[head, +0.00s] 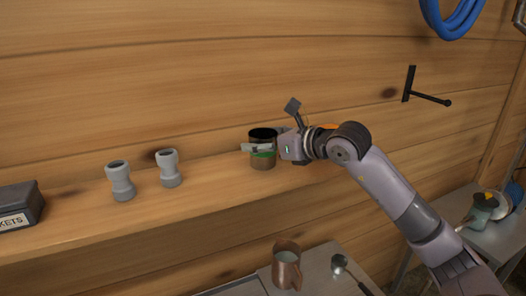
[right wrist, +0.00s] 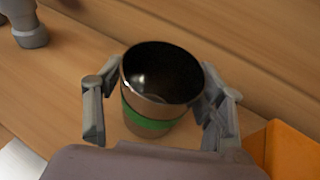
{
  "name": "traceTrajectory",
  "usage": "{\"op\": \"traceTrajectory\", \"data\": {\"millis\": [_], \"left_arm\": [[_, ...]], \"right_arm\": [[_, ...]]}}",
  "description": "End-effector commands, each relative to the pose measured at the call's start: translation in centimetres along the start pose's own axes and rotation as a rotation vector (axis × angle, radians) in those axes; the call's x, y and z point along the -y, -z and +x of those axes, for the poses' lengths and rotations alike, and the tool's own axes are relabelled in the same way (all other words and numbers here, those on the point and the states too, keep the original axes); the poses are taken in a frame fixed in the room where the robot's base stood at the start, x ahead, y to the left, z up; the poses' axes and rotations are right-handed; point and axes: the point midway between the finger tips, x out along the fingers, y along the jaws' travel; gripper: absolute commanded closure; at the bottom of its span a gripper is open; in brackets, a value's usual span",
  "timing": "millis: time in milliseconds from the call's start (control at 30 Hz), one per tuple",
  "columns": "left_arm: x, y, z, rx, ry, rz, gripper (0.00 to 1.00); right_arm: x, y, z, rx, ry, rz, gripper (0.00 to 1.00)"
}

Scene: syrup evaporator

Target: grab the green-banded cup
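The green-banded cup (head: 262,163) stands upright on the wooden shelf, dark inside, with a metallic brown body and a green band. It also shows in the right wrist view (right wrist: 148,127), between the fingers of my right gripper (right wrist: 163,100). One finger lies on each side of it, very close to its wall; whether both touch is unclear. In the head view my right gripper (head: 268,147) reaches the cup from the right, and a finger crosses in front of it, hiding part of the band. My left gripper is not in view.
Two grey fittings (head: 120,181) (head: 169,168) and a dark labelled box (head: 20,205) stand left on the shelf (head: 215,177). An orange object (right wrist: 290,150) is close right of the gripper. A copper jug (head: 286,268) stands on the lower table. A black hook (head: 410,85) is on the wall.

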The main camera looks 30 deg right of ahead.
Motion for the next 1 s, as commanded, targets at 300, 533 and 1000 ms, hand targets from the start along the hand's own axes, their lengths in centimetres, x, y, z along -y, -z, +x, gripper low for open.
{"op": "traceTrajectory", "data": {"millis": [300, 533, 1000], "left_arm": [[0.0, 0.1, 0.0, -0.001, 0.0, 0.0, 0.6], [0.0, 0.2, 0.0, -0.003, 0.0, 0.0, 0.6], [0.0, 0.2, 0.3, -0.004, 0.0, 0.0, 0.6]], "right_arm": [[0.0, 0.0, 0.0, 0.0, 0.0, 0.0, 0.6], [0.0, 0.0, 0.0, 0.0, 0.0, 0.0, 0.75], [0.0, -1.3, -0.4, 0.005, 0.001, -0.001, 0.75]]}}
